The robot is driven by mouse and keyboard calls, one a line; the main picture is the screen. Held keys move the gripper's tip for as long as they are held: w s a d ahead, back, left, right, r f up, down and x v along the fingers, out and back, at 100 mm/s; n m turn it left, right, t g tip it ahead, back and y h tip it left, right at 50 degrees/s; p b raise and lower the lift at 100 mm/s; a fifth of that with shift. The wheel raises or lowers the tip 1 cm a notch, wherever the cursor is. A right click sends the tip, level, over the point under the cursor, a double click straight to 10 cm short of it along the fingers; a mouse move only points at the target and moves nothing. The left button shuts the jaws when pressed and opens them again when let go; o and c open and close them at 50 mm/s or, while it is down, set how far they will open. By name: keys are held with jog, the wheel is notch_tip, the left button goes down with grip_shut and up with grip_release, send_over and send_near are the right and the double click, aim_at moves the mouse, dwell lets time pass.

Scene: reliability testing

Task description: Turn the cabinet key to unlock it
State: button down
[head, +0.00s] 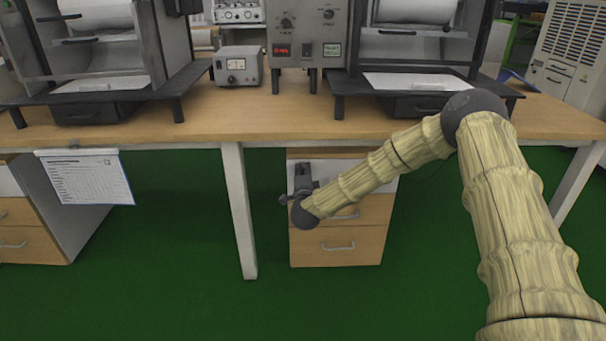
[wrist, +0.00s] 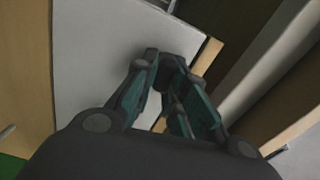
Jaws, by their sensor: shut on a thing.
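The cabinet (head: 337,248) is a drawer unit under the bench, with wood-coloured lower drawer fronts, curved handles and a pale top front. That pale front (wrist: 90,60) fills much of the wrist view. My gripper (head: 303,172) is at the cabinet's upper left, in front of the pale panel. In the wrist view my gripper (wrist: 172,70) has its teal-padded fingers converging at the panel, shut on a small dark piece that I take to be the key. The key's shape, its angle and the lock are hidden by the fingertips.
The wooden bench top (head: 270,110) overhangs the cabinet, and a white bench leg (head: 238,210) stands to its left. A hanging paper sheet (head: 90,178) and another drawer unit (head: 25,228) are further left. Green floor lies open in front.

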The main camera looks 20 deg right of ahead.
jog(key=shift+f+m, duration=0.15)
jog(key=shift+m, duration=0.45)
jog(key=c, duration=1.4)
grip_release()
jog(key=shift+c, duration=0.2)
jog(key=v, duration=1.2)
